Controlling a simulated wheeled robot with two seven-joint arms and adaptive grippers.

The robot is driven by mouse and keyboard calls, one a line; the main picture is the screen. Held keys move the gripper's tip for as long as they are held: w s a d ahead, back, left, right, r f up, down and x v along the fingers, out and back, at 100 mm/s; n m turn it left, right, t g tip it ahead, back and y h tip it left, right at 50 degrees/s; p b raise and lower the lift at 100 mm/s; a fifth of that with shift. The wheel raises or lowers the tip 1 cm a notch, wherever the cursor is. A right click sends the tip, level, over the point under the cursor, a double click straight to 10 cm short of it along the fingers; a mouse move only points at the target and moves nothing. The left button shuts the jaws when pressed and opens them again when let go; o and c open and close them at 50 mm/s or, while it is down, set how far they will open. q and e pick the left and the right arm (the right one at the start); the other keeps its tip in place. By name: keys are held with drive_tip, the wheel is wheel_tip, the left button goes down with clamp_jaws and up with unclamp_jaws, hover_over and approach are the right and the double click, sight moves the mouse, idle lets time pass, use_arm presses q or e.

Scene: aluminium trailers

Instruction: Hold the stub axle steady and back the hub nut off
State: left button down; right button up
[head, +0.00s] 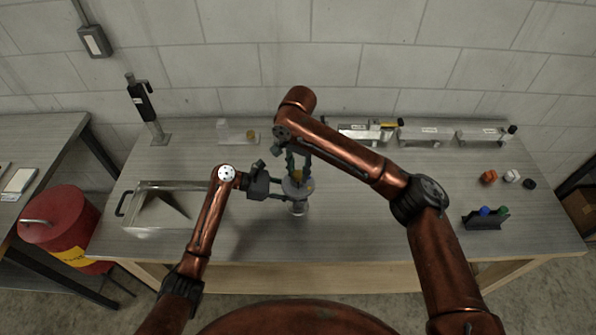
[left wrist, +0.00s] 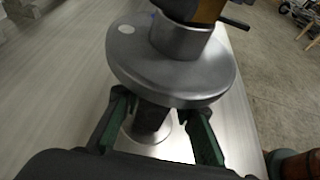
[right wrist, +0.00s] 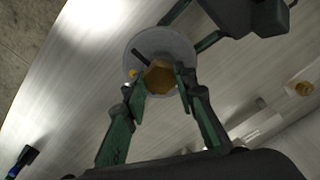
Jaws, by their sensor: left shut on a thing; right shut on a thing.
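The stub axle (head: 296,188) stands upright on the bench near its middle, with a round grey flange (left wrist: 175,72) and a narrower shaft below it. My left gripper (head: 283,194) comes in from the left and is shut on the shaft under the flange; its green fingers lie on either side of it in the left wrist view. The brass hub nut (right wrist: 160,77) sits on top of the axle. My right gripper (head: 297,172) reaches down from above and is shut on the nut, a finger on each side. The threads are hidden.
A red drum (head: 62,208) stands beside the bench. Trailer parts line the back, and small coloured pieces (head: 488,177) lie at the right. The front strip is clear.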

sight(298, 174)
drive_tip(key=shift+w+d, duration=0.1)
idle(0.4)
drive_tip(key=o, duration=1.1)
drive_tip(key=shift+r, duration=0.1)
wheel_tip(298, 174, up, 12)
drive_tip(key=shift+f, duration=0.1)
use_arm(q)
drive_tip(key=c, duration=1.5)
unclamp_jaws()
drive_tip(key=shift+o, duration=0.2)
